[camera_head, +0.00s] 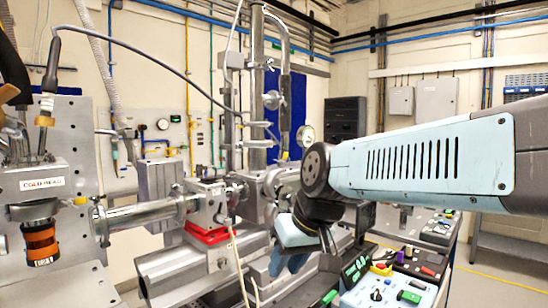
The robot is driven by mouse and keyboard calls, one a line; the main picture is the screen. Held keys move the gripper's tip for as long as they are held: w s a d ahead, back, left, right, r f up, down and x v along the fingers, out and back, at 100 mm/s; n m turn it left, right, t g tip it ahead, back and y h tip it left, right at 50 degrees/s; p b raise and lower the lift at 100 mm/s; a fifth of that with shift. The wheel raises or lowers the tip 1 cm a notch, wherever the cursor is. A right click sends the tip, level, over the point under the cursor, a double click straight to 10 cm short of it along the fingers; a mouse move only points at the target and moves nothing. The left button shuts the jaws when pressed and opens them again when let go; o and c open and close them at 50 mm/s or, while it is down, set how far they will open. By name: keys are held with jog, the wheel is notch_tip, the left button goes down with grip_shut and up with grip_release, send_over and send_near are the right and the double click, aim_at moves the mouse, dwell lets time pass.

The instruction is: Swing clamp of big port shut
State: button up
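My arm reaches in from the right, and its wrist end is at the middle of the view, in front of the metal vacuum assembly (259,110). My gripper (326,240) is small and mostly hidden by the wrist; whether its fingers are apart cannot be told. A round metal flanged part (284,182) shows just left of the arm's elbow, partly covered by it. I cannot tell whether this is the big port. No clamp can be made out clearly, nor whether one is open or touched by my gripper.
A horizontal steel pipe (145,212) joins the upright plate with the cold head (42,185) to a block above a red base (207,234). Thin cables hang in front. A bench tray (385,290) with small items and a green-digit display (356,266) stands at lower right.

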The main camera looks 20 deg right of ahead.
jog(key=w+r+t+y, duration=0.1)
jog(key=w+r+y, duration=0.3)
jog(key=w, duration=0.2)
jog(key=m+t, duration=0.1)
jog(key=t, duration=0.9)
send_near(286, 157)
jog(key=shift+y, duration=0.4)
jog(key=x, duration=0.7)
jog(key=d+x, duration=0.1)
jog(key=x, duration=0.2)
jog(key=shift+w+a, duration=0.2)
jog(key=shift+w, duration=0.3)
jog(key=shift+c, duration=0.5)
grip_shut()
